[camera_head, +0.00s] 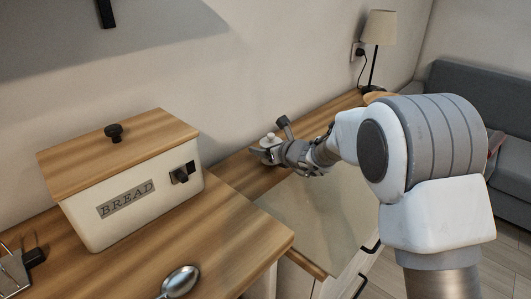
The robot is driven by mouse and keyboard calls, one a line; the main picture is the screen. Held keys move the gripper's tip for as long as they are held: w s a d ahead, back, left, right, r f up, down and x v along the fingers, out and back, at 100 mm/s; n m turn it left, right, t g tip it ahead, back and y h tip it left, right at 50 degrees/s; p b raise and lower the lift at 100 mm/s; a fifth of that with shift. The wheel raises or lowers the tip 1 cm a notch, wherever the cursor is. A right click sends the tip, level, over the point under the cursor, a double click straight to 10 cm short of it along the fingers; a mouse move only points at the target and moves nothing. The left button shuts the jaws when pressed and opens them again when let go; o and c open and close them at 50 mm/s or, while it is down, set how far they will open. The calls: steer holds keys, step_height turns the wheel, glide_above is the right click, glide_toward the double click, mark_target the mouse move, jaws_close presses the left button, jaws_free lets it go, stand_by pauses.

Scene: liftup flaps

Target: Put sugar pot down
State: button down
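The sugar pot (269,144) appears as a small pale pot with a rounded knob on its lid. It is upright over the far wooden counter, near the wall. My gripper (279,150) reaches in from the right and is right at the pot's side. My wrist and the small size hide the fingertips, so I cannot tell whether they are closed on the pot. I also cannot tell whether the pot's base touches the wood.
A white bread box (135,205) with a wooden lid stands on the nearer, higher counter at left, beside a spoon (180,281). A lamp (379,28) stands at the back.

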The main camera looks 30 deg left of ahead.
steer(key=shift+f, duration=0.3)
jaws_free()
steer(key=shift+d+r, duration=0.1)
steer(key=shift+r, duration=0.1)
steer(key=p+v, duration=0.2)
steer(key=v, duration=1)
steer(key=shift+f, duration=0.15)
